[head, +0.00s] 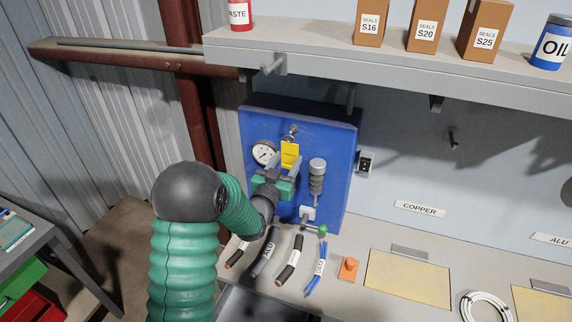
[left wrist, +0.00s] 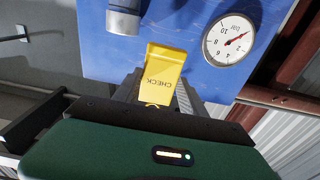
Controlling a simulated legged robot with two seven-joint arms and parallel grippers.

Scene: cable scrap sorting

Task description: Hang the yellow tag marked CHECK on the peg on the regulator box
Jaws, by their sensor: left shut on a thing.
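The blue regulator box (head: 338,135) stands upright against the back wall and carries a round gauge (head: 264,152). The yellow tag (head: 290,152) is in front of the box face, just below a small metal peg (head: 293,129). In the left wrist view the tag (left wrist: 166,70) shows the word CHECK, upside down in the picture. My left gripper (head: 286,166) is shut on the tag's lower part, with its fingers (left wrist: 160,98) pointing at the box. I cannot tell whether the tag's hole is around the peg. The peg is not visible in the left wrist view.
Cable pieces (head: 291,260) and an orange block (head: 348,268) lie on the bench below. A shelf (head: 310,47) with cartons overhangs above.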

